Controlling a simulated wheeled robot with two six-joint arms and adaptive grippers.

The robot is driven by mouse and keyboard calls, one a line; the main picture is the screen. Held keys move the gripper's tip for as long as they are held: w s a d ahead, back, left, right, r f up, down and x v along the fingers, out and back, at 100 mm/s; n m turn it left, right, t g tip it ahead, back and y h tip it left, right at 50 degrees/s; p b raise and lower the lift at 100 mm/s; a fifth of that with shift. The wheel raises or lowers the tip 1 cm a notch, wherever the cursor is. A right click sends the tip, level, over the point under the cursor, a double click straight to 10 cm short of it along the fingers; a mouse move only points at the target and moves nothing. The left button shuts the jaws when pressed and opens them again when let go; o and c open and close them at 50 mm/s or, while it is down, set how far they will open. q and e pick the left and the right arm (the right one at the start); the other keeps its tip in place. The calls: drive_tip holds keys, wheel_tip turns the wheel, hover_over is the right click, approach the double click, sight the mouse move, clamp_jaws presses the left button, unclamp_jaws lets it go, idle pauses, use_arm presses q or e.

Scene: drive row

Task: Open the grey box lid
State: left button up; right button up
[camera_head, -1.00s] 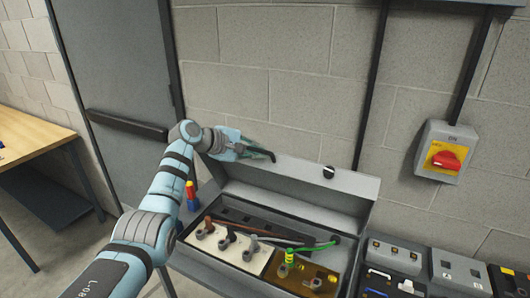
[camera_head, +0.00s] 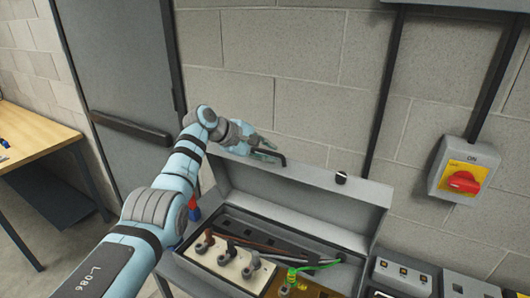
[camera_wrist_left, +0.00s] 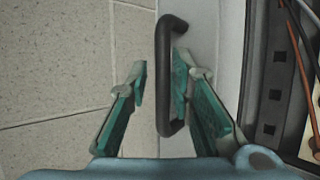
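The grey box (camera_head: 200,268) stands below the wall with its lid (camera_head: 310,195) raised and its inside showing. A black bar handle (camera_head: 283,160) sits on the lid's front edge, left of a small black knob (camera_head: 341,178). My left gripper (camera_head: 264,150) is at this handle. In the left wrist view the handle (camera_wrist_left: 164,70) lies between the two spread fingers of my left gripper (camera_wrist_left: 160,75), with a gap to the left finger; contact with the right one is unclear. My right gripper is not in view.
Inside the box are a cream terminal block (camera_head: 232,262) and cables. A red switch (camera_head: 463,182) is on the wall at right. Grey and black devices (camera_head: 404,277) stand right of the box. A wooden table (camera_head: 35,140) is at left, beside a grey door (camera_head: 120,70).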

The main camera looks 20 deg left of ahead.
use_arm(q)
drive_tip(key=shift+f, duration=0.15)
drive_tip(key=shift+s, duration=0.1)
drive_tip(key=v, duration=1.2)
drive_tip(key=shift+d, duration=0.1)
